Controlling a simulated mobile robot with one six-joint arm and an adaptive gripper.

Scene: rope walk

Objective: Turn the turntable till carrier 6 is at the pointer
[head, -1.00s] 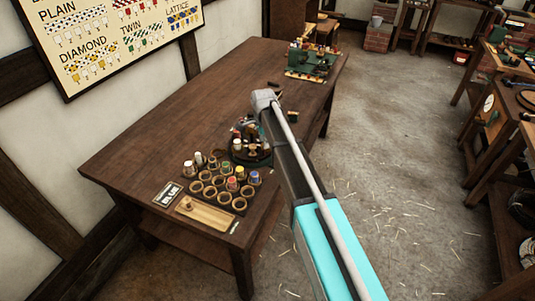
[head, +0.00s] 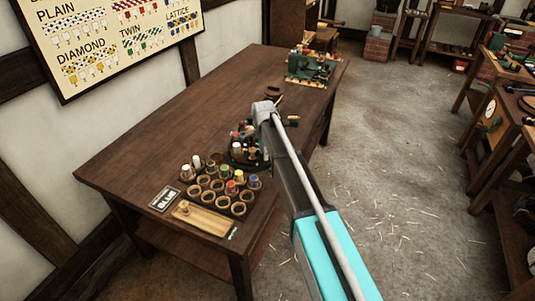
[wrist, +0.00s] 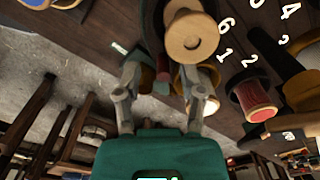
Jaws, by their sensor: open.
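The turntable (head: 236,161) stands on the wooden table in the head view, a dark round stand with several upright bobbins, partly hidden by my arm. In the wrist view it shows close up, with white numerals such as 6, 1, 2 and 4. A wooden-topped bobbin (wrist: 190,36) stands near the 6, and a red bobbin (wrist: 257,100) near the 2. My gripper (wrist: 163,78) is open, its two fingers just below the wooden-topped bobbin, with parts of the turntable showing between them. I cannot tell whether they touch. I cannot make out the pointer.
A rack of round holders (head: 218,188) with several coloured bobbins stands near the table's front. A wooden tray (head: 205,218) and a small dark sign (head: 165,199) lie beside it. A green machine (head: 310,67) stands at the far end. The table's left side (head: 150,130) is clear.

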